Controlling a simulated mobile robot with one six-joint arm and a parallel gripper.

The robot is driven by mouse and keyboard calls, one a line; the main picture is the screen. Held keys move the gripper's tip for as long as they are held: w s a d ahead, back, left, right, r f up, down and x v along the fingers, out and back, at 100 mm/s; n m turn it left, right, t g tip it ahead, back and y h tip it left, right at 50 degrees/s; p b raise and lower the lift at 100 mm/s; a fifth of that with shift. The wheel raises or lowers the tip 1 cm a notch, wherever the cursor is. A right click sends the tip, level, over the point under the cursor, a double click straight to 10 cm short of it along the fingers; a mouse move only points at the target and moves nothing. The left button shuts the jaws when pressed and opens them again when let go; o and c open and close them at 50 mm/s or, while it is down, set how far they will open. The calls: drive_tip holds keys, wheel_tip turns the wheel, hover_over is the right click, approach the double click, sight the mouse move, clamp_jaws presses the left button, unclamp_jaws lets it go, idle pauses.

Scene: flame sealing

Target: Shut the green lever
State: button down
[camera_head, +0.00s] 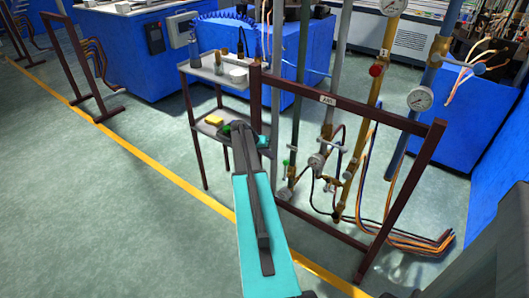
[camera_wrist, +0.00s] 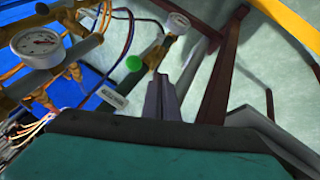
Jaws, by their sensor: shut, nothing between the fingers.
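A small green lever (camera_head: 286,162) shows low on the pipework, just right of my arm in the head view. In the wrist view a round green end (camera_wrist: 133,63) shows beside a brass fitting, up and left of my gripper. How far the lever is turned cannot be told. My gripper (camera_wrist: 162,82) is shut and empty, its fingers together at the lower middle of the wrist view. It looks apart from the green end. In the head view my own arm mostly hides it.
A dark red frame (camera_head: 343,102) stands around the pipes and gauges, with a post (camera_wrist: 222,65) close right of my gripper. A gauge (camera_wrist: 38,45) is at left. Hoses (camera_head: 405,238) hang low at right. A small shelf cart (camera_head: 215,72) stands behind my arm.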

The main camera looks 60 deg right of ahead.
drive_tip(key=shift+s+d+f+p, duration=0.15)
drive_tip(key=shift+s+d, duration=0.1)
drive_tip(key=shift+s, duration=0.35)
drive_tip(key=shift+s+d+f+p, duration=0.15)
drive_tip(key=shift+s+d, duration=0.15)
drive_tip(key=shift+s, duration=0.3)
drive_tip(key=shift+s+d+f, duration=0.15)
drive_tip(key=shift+s+d, duration=0.1)
drive_tip(key=shift+s, duration=0.35)
drive_tip(key=shift+a, duration=0.1)
